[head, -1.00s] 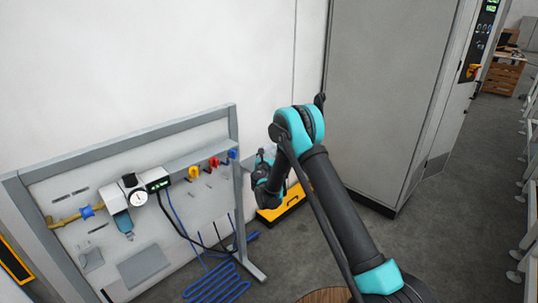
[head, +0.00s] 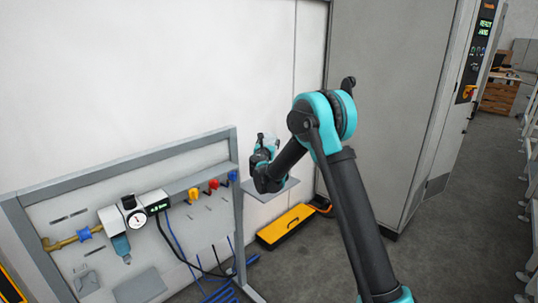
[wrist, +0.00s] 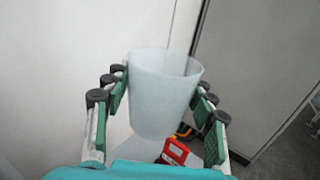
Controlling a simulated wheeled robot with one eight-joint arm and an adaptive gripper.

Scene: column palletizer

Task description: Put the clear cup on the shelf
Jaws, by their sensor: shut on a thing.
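The clear cup (wrist: 163,95) is a frosted, see-through tumbler, upright or nearly so in the wrist view, with its wide rim up. My gripper (wrist: 160,88) is shut on it, with green-padded fingers on both sides of its wall. In the head view my gripper (head: 264,147) is small and far off, beyond the right post of the panel frame, with the cup hard to make out there. A thin grey plate (head: 288,186), which looks like the shelf, shows behind and below my forearm, partly hidden by it. The gap between cup and plate cannot be judged.
A panel frame (head: 120,168) with a gauge, coloured padlocks and hoses stands at left. A red padlock (wrist: 176,151) shows below the cup. A yellow case (head: 286,228) lies on the floor. A tall grey cabinet (head: 385,90) stands at right.

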